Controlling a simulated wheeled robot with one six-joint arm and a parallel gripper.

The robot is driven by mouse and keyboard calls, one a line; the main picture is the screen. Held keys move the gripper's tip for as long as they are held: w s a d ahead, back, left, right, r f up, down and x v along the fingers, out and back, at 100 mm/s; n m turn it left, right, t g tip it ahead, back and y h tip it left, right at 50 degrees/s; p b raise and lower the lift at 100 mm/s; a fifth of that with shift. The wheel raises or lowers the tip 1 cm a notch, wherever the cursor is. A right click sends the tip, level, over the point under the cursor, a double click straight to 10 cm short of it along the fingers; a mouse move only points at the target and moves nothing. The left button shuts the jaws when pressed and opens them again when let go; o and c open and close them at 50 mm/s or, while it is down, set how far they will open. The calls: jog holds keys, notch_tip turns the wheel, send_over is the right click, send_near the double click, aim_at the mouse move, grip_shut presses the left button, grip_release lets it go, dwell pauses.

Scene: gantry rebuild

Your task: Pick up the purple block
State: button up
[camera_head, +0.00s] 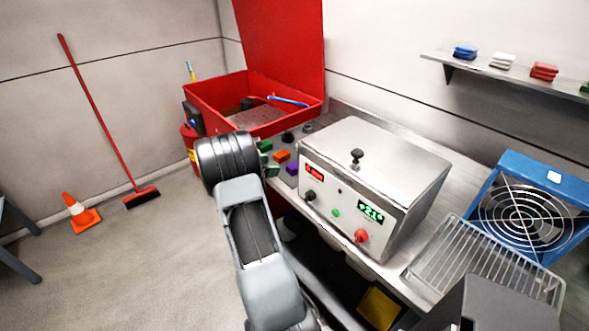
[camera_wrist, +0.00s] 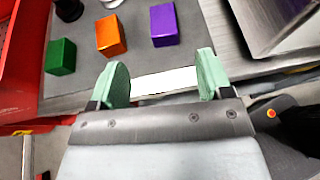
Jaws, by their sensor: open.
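The purple block (camera_wrist: 164,24) stands on a grey mat (camera_wrist: 140,60) in the upper middle of the wrist view. In the head view the purple block (camera_head: 292,168) is partly visible beside the steel machine. My gripper (camera_wrist: 164,80) is open and empty, its two green fingers apart. The block lies beyond the fingertips, between their lines, and does not touch them. In the head view my arm hides most of the gripper; green fingers (camera_head: 268,158) show beside the blocks.
An orange block (camera_wrist: 111,36) and a green block (camera_wrist: 61,57) stand left of the purple one. The steel machine (camera_head: 375,180) is close on the right. A red open bin (camera_head: 215,95) stands behind left. Dark round items (camera_head: 288,137) sit at the mat's far side.

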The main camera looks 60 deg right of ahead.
aim_at(294, 165)
jog(key=x, duration=0.6)
jog(key=shift+p, duration=0.3)
jog(key=shift+f+p+x, duration=0.2)
jog(key=shift+p+x, duration=0.5)
jog(key=shift+x, duration=2)
jog(key=shift+a, duration=0.1)
jog(key=c, duration=1.1)
